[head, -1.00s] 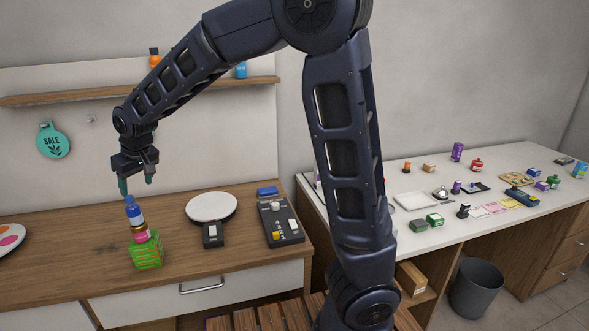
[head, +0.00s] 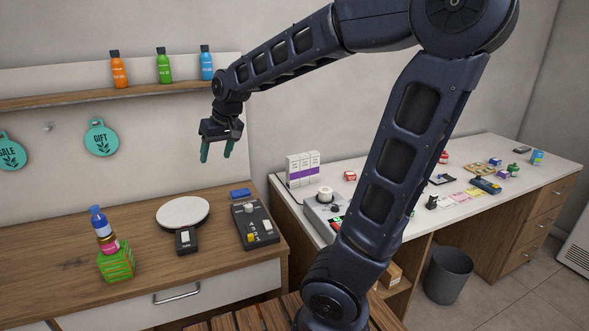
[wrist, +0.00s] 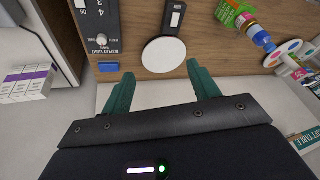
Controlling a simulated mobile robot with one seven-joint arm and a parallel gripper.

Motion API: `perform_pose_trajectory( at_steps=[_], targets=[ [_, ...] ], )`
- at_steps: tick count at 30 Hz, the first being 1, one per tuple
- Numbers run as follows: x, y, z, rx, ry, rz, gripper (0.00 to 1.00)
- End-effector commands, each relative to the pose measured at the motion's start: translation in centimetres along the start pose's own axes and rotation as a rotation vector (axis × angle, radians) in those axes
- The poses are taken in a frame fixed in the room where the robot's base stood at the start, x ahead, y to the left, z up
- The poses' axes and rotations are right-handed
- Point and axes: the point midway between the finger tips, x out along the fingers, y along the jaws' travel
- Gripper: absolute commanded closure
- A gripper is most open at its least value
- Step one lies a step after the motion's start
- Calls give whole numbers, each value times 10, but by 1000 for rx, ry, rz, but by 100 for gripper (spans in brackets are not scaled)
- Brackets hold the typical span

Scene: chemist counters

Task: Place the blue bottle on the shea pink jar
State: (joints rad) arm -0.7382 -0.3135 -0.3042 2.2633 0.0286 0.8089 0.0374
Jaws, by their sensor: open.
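A blue bottle (head: 97,220) with a white band stands upright on a pink-labelled jar (head: 109,246). The jar rests on a green striped box (head: 116,264) on the wooden counter at the left. The bottle (wrist: 263,40), jar and box also show at the top right of the wrist view. My gripper (head: 217,157) is open and empty, in the air up and to the right of the stack, apart from it. Another blue bottle (head: 206,63), with a dark cap, stands on the wall shelf.
A round white plate with a dark display (head: 183,211) and a control panel (head: 250,228) lie right of the stack. Orange (head: 119,70) and green (head: 164,66) bottles stand on the shelf (head: 60,101). A white counter with small goods is at the right.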

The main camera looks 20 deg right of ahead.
Motion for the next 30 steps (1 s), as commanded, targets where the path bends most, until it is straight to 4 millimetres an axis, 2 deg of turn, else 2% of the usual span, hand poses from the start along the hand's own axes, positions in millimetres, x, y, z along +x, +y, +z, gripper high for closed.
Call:
perform_pose_trajectory(
  at_steps=[3, 12, 24, 30],
  targets=[
    [-17, 25, 22, 45, 14, 19, 40],
    [-49, 67, 84, 143, 41, 84, 40],
    [-73, 96, 168, 272, 64, 212, 40],
    [-76, 100, 194, 313, 64, 260, 40]
  ],
)
